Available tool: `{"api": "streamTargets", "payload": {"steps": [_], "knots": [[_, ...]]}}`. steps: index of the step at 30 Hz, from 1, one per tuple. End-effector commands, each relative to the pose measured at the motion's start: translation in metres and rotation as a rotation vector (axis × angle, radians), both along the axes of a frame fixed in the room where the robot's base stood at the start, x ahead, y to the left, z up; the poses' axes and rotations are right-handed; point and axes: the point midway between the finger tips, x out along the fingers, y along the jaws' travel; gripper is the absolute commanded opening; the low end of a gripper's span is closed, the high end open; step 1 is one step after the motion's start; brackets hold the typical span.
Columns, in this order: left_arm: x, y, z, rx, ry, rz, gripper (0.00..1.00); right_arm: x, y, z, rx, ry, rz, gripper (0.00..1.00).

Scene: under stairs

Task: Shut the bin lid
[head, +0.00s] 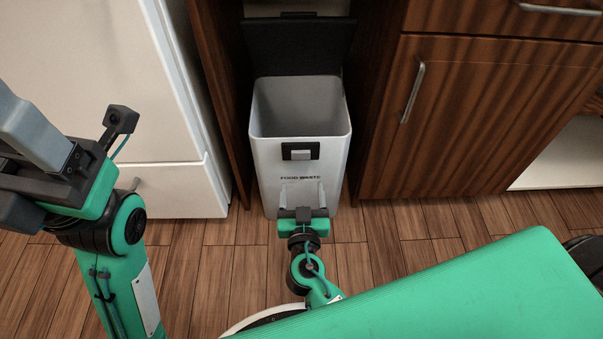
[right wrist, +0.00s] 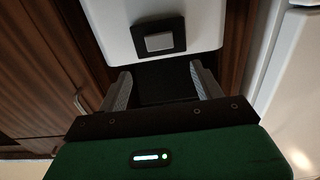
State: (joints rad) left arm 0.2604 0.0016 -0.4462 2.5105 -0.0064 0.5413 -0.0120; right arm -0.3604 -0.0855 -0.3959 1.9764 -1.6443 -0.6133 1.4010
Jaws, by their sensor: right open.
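The white bin (head: 300,190), marked FOOD WASTE, stands upright in a gap between cabinets. Its black lid (head: 298,45) is open, raised at the back of the rim, and I see into the empty-looking grey interior. A black latch plate (head: 300,151) is on its front. My right gripper (head: 302,195) is open and empty in front of the bin, its fingers pointing at the lower front. The right wrist view shows the bin front (right wrist: 205,25) upside down above the spread fingers (right wrist: 160,85). My left gripper (head: 30,160) is at the left edge, partly cut off, away from the bin.
A dark wood cabinet (head: 480,120) with a bar handle stands right of the bin. A white appliance or cabinet (head: 100,60) with a drawer stands on the left. Wood panels flank the bin closely. The wooden floor (head: 400,230) in front is clear.

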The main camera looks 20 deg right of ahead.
Motion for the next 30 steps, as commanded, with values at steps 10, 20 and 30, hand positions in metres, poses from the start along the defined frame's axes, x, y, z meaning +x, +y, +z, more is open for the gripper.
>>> {"api": "streamTargets", "payload": {"steps": [10, 20, 30], "knots": [[0.0, -0.001, 0.0, 0.002, 0.001, -0.002, 0.67, -0.039, 0.012, 0.0, 0.0, 0.0, 0.001, 0.67], [0.001, -0.001, -0.002, 0.003, 0.006, -0.002, 0.67, -0.041, 0.012, 0.0, 0.0, 0.0, 0.0, 0.67], [0.002, 0.0, 0.001, 0.001, 0.01, 0.002, 0.67, -0.038, 0.014, 0.005, 0.004, 0.003, 0.022, 0.67]]}}
